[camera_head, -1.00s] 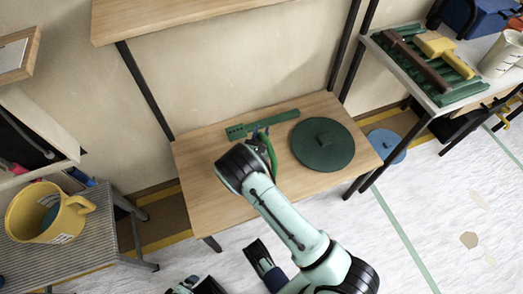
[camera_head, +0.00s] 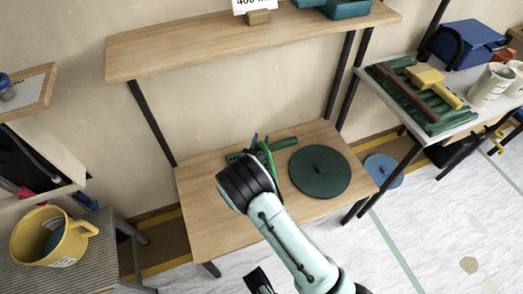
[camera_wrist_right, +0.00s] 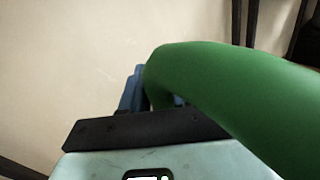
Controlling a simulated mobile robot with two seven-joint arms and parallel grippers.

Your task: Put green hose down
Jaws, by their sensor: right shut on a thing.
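The green hose (camera_head: 267,156) shows as a thin curved strip beside my right gripper (camera_head: 259,145), above the lower wooden shelf (camera_head: 215,225). In the right wrist view the hose (camera_wrist_right: 235,95) is a thick green arc crossing from the middle to the lower right. My right gripper is shut on it, with blue fingers (camera_wrist_right: 130,92) partly hidden behind it. My dark wrist hides part of the hose and shelf in the head view. I cannot tell whether the hose touches the shelf.
A dark green disc (camera_head: 320,172) lies on the shelf's right, and a flat green piece (camera_head: 285,143) lies behind the gripper. An upper shelf (camera_head: 230,40) hangs above. A yellow mug (camera_head: 65,246) stands at left, and a table (camera_head: 455,125) with tools at right.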

